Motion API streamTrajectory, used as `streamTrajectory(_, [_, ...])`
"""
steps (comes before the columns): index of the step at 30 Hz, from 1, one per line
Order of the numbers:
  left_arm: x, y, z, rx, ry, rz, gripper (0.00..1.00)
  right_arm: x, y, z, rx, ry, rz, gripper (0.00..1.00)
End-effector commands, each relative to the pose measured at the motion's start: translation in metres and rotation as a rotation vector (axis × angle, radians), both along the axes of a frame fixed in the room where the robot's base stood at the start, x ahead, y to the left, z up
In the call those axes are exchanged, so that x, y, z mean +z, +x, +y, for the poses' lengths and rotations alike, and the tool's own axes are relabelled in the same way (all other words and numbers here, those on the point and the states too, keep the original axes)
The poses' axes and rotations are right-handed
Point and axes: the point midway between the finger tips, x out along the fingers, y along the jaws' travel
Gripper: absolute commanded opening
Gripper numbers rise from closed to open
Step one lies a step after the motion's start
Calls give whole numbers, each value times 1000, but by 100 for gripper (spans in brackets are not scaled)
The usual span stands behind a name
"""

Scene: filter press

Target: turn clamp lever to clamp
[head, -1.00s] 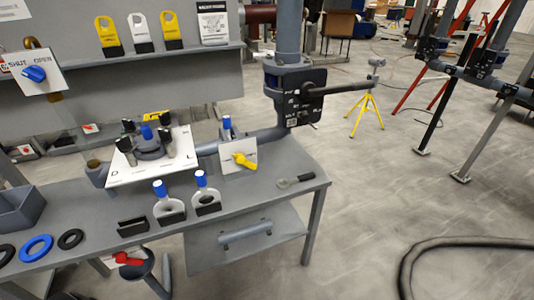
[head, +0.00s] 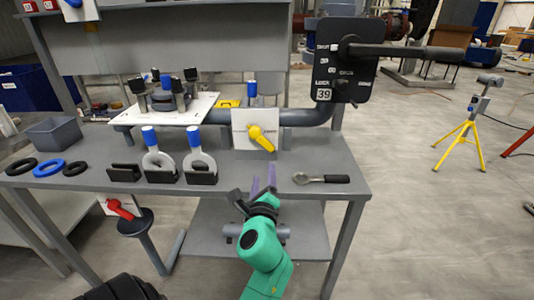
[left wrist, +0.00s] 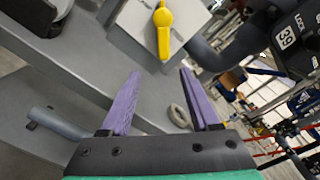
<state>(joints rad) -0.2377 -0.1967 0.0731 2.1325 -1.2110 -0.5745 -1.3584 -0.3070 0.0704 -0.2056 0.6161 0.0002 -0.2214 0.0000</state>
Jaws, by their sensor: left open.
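A yellow lever (head: 262,138) sits on a small white plate (head: 241,127) in front of a grey pipe. Its handle slopes down to the right in the head view. The plate's lettering is too small to read. In the left wrist view the yellow lever (left wrist: 163,32) is near the top. My left gripper (head: 264,178), on a green arm, is open with two purple fingers. It is below and in front of the lever, at the table's front edge, apart from it. Nothing is between its fingers. My right gripper is not in view.
A black panel (head: 345,60) with a long lever stands at the back right. A lower shelf is under the table.

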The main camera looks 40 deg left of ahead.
Motion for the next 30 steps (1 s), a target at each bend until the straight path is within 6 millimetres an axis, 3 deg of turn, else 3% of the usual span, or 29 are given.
streamTrajectory(5, [6,17,7,-9,57,15,62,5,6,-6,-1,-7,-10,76])
streamTrajectory(19, [3,108,77,-9,49,14,62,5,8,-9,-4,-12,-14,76])
streamTrajectory(30, [3,119,86,-9,48,15,62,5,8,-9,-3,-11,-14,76])
